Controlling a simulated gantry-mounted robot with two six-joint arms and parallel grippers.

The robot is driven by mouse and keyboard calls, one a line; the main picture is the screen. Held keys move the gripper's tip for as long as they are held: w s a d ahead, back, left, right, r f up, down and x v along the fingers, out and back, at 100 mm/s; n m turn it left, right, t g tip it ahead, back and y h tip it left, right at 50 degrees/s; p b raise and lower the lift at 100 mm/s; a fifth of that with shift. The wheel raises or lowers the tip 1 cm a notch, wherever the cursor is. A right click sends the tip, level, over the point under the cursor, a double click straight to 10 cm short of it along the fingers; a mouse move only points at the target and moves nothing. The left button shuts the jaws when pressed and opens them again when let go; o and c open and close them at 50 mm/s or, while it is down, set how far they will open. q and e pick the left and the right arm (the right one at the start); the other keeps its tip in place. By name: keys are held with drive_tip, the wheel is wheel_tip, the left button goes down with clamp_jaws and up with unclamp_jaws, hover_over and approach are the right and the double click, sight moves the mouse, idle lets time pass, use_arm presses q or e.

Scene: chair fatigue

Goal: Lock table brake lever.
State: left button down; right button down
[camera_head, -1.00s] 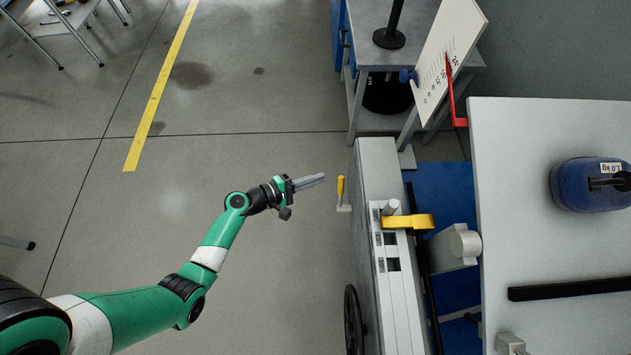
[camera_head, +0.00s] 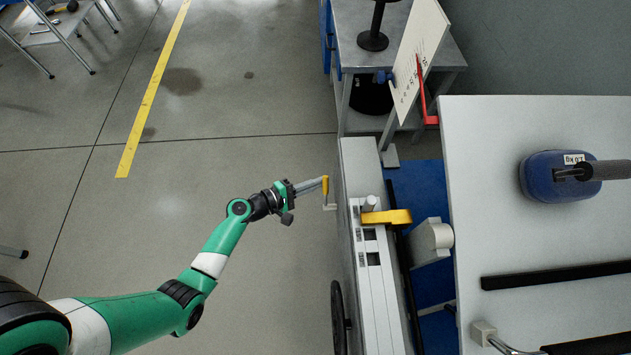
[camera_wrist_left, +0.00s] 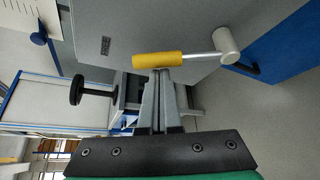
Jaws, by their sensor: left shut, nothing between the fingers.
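The brake lever has a yellow grip (camera_head: 326,185) on a thin pale rod and stands out from the left side of the grey table frame (camera_head: 363,165). In the left wrist view the yellow grip (camera_wrist_left: 158,60) lies nearly level, with a silver rod running right to a pale round hub (camera_wrist_left: 227,45). My left gripper (camera_head: 320,184) is shut and empty. Its fingertips (camera_wrist_left: 159,73) are right at the yellow grip; I cannot tell if they touch it. My right gripper is not in view.
A larger yellow lever (camera_head: 386,217) sits on top of the frame. A black wheel (camera_head: 338,318) is at its lower left. A white table (camera_head: 540,240) with a blue weight (camera_head: 545,184) stands to the right. The floor (camera_head: 230,150) left of the frame is clear.

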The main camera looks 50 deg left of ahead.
use_arm(q)
drive_tip(key=shift+w+r, duration=0.1)
drive_tip(key=shift+r, duration=0.05)
drive_tip(key=shift+s+d+r+p, duration=0.25)
drive_tip(key=shift+s+d+p, duration=0.05)
drive_tip(key=shift+p, duration=0.1)
drive_tip(key=s+d+p, duration=0.1)
drive_tip(key=s+d, duration=0.3)
drive_tip(key=d, duration=0.1)
drive_tip(key=shift+s+d+r, duration=0.2)
drive_tip(key=shift+s+d, duration=0.05)
drive_tip(key=shift+d, duration=0.1)
idle(0.6)
drive_tip(key=shift+s+f, duration=0.1)
drive_tip(key=shift+f, duration=0.05)
idle(0.6)
